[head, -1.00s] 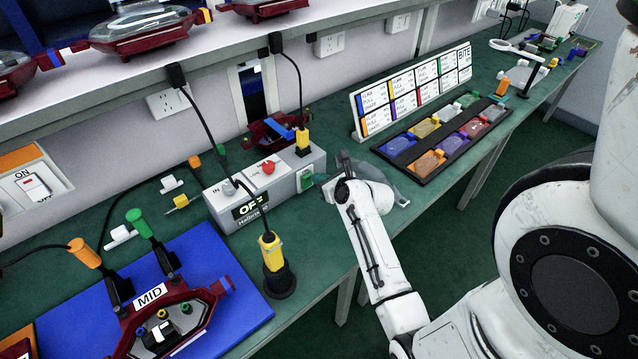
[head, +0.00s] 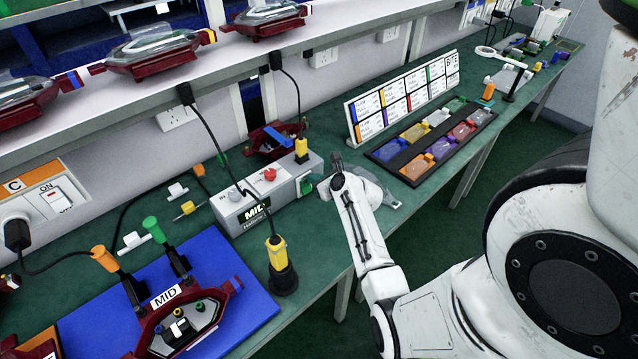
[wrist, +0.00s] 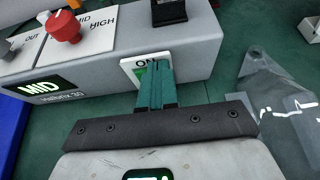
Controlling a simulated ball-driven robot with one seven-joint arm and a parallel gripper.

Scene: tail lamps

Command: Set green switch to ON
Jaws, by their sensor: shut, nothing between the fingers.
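The box's display (head: 255,213) reads MID.
A red knob (wrist: 64,26) and a grey knob (head: 235,194) sit on top of the box. A yellow plug (head: 276,254) stands in front of it. A clear bag-like piece (wrist: 278,92) lies right of my fingers. A tray (head: 374,155) of coloured parts is further right.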

